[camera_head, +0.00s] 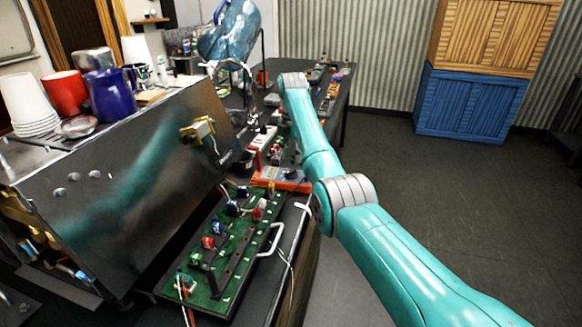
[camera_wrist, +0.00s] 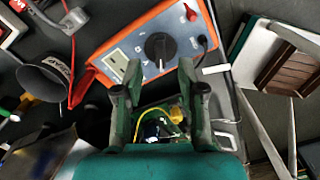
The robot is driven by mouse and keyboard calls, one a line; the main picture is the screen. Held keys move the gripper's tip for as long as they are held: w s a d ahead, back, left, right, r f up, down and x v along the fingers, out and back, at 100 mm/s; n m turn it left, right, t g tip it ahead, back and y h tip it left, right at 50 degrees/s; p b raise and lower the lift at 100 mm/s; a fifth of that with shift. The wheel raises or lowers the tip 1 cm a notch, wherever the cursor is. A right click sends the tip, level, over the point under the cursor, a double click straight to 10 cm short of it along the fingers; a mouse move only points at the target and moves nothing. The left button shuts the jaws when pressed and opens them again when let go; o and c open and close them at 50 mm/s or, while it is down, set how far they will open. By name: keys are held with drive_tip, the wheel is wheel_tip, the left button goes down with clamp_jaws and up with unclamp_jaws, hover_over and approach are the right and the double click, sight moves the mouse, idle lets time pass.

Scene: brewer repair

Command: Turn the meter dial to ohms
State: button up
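In the head view the orange meter (camera_head: 284,180) lies on the bench beyond the green board, partly beside my arm. My gripper is not clearly visible there.
A green circuit board (camera_head: 215,250) with a metal handle (camera_head: 270,240) lies in front of the meter. A steel brewer body (camera_head: 130,190) stands at left, with cups (camera_head: 66,93) on top. A red lead (camera_wrist: 82,80) and a funnel (camera_wrist: 45,78) lie left of the meter.

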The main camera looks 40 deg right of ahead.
sight(292, 170)
drive_tip(key=shift+f, duration=2.45)
clamp_jaws()
